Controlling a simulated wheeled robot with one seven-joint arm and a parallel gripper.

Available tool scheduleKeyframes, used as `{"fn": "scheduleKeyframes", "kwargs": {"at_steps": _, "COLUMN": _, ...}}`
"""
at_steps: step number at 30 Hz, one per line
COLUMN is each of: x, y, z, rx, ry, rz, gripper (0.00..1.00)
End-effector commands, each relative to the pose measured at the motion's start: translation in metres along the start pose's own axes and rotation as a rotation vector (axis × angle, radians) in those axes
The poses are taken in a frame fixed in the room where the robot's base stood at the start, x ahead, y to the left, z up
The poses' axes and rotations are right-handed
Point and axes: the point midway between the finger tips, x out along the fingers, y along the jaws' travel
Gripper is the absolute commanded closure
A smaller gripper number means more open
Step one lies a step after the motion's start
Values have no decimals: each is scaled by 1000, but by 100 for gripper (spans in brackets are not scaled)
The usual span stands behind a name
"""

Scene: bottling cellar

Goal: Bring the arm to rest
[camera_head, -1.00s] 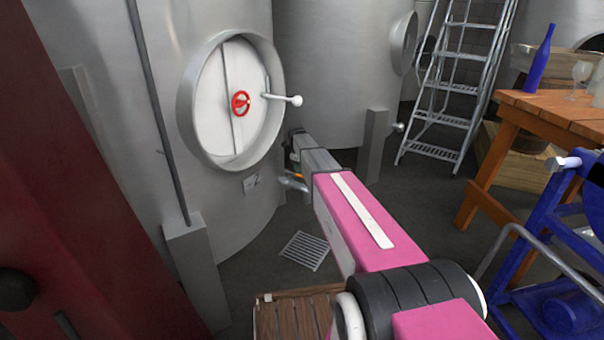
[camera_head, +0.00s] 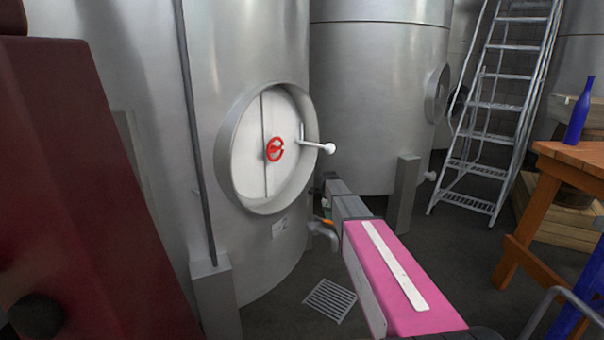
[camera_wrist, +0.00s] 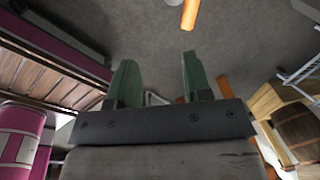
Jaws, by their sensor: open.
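My gripper (camera_wrist: 155,82) shows in the wrist view as two green fingers standing apart, with nothing between them. In the head view my pink arm reaches forward from the lower right, and its grey far end lies beside the front tank. The fingers are largely hidden in that view. The front steel tank (camera_head: 150,60) has a round white hatch (camera_head: 250,150) with a red handwheel (camera_head: 274,149) and a white-knobbed lever (camera_head: 318,145). The far end of my arm is below and right of this hatch.
A wooden table (camera_head: 575,155) with a blue bottle (camera_head: 578,120) stands at the right. A metal ladder (camera_head: 500,100) leans behind it. A dark red object (camera_head: 80,180) fills the left. A barrel (camera_wrist: 300,130) shows in the wrist view.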

Motion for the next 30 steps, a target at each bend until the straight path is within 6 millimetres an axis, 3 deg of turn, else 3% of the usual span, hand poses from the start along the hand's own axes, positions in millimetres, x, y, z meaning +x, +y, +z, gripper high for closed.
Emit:
{"fn": "scheduleKeyframes", "kwargs": {"at_steps": 1, "x": 1, "y": 25, "z": -13, "rx": -85, "ry": -2, "rz": 9, "gripper": 55}}
{"fn": "scheduleKeyframes", "kwargs": {"at_steps": 3, "x": 4, "y": 51, "z": -25, "rx": -228, "ry": -7, "rz": 20, "gripper": 55}}
{"fn": "scheduleKeyframes", "kwargs": {"at_steps": 21, "x": 10, "y": 259, "z": -124, "rx": -1466, "ry": -115, "rz": 75, "gripper": 55}}
{"fn": "scheduleKeyframes", "kwargs": {"at_steps": 27, "x": 4, "y": 314, "z": -150, "rx": -1814, "ry": -165, "rz": 67, "gripper": 55}}
{"fn": "scheduleKeyframes", "kwargs": {"at_steps": 30, "x": 2, "y": 329, "z": -157, "rx": -1926, "ry": -180, "rz": 62, "gripper": 55}}
